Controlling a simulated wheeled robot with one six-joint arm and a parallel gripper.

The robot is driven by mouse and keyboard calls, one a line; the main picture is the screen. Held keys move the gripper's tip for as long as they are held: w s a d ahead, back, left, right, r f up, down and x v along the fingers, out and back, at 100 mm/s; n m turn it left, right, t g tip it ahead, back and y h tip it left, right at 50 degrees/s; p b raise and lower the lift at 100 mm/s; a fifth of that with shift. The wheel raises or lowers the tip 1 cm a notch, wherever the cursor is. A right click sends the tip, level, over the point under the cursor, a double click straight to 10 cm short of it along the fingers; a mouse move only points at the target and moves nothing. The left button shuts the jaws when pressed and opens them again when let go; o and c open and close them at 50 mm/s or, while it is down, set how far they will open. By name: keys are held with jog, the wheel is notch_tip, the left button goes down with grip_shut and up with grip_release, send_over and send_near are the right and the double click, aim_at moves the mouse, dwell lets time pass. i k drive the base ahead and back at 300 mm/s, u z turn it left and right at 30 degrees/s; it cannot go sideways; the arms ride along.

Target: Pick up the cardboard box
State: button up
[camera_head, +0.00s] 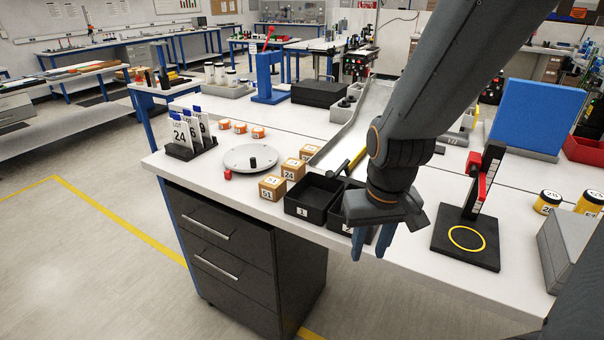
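Three small brown cardboard boxes stand in a slanted row on the white table. The nearest box (272,188) has a white label that seems to read 51. The middle box (293,169) has a label that looks like 24. The farthest box (309,153) is partly hidden, and its label is too small to read. My gripper (368,254) points down by the table's front edge, to the right of the boxes.
Black bins (314,197) stand between the boxes and my gripper. A round grey plate (250,158) lies left of the boxes. A black stand with a red clamp (476,190) is to the right. A drawer cabinet (240,250) is under the table.

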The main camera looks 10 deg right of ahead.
aim_at(293, 169)
jog(key=z, duration=2.2)
jog(key=k, duration=1)
jog(key=u, duration=1.15)
jog(key=i, duration=1.5)
